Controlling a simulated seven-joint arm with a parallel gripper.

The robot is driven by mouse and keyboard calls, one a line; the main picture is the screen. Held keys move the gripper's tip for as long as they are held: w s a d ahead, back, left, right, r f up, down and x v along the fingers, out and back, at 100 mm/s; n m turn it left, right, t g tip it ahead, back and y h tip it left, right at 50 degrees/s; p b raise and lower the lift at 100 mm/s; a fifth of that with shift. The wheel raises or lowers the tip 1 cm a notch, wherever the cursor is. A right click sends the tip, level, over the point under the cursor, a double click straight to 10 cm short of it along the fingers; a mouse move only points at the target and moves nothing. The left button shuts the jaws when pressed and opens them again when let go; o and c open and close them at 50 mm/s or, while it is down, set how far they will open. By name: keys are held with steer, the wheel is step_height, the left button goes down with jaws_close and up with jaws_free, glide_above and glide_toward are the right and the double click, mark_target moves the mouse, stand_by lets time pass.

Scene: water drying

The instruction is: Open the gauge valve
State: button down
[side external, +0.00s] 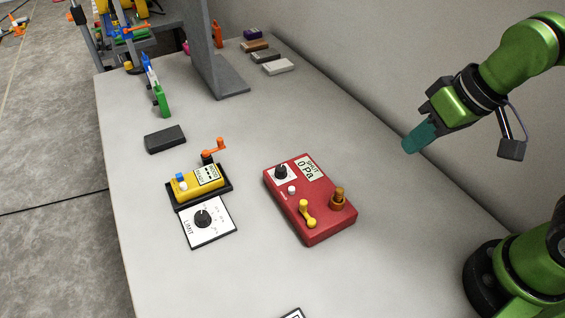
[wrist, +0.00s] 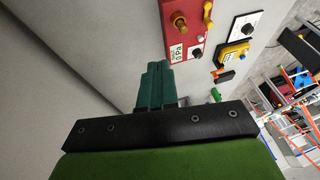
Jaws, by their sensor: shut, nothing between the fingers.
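The red gauge box (side external: 318,225) lies on the table, with a display reading "0 Pa" (side external: 310,168), a black knob (side external: 281,172), a white button (side external: 292,190), a yellow lever valve (side external: 306,212) and an orange-brown fitting (side external: 339,198). The box also shows at the top of the wrist view (wrist: 173,41), with the fitting (wrist: 180,22) and part of the yellow lever (wrist: 208,8). My gripper (side external: 410,146) has teal fingers and is shut and empty. It is raised to the right of the box, apart from it. The fingers also show in the wrist view (wrist: 157,68).
Left of the box are a yellow device (side external: 186,185) with an orange crank (side external: 215,147), a white LIMIT dial panel (side external: 220,230) and a dark block (side external: 165,139). A grey upright stand (side external: 207,65) and small blocks (side external: 278,66) are at the back. A wall runs along the right.

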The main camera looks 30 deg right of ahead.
steer(key=a+f+n+t+h, duration=0.1)
steer(key=a+f+h, duration=0.2)
steer(key=a, duration=0.9)
steer(key=a+f+n+t+h, duration=0.1)
steer(key=a+f+n+h, duration=0.1)
steer(key=a, duration=1)
steer(key=shift+s+a+f+h, duration=0.35)
steer(key=shift+f+h, duration=0.15)
steer(key=shift+f, duration=0.4)
steer(key=shift+d+f, duration=0.1)
steer(key=x, duration=0.9)
steer(key=shift+w, duration=0.1)
steer(key=d, duration=0.1)
steer(key=w+d, duration=0.1)
steer(key=d, duration=0.1)
steer(key=shift+w+f, duration=0.25)
steer(key=shift+w, duration=0.05)
steer(key=shift+w+d, duration=0.2)
steer(key=shift+d, duration=0.25)
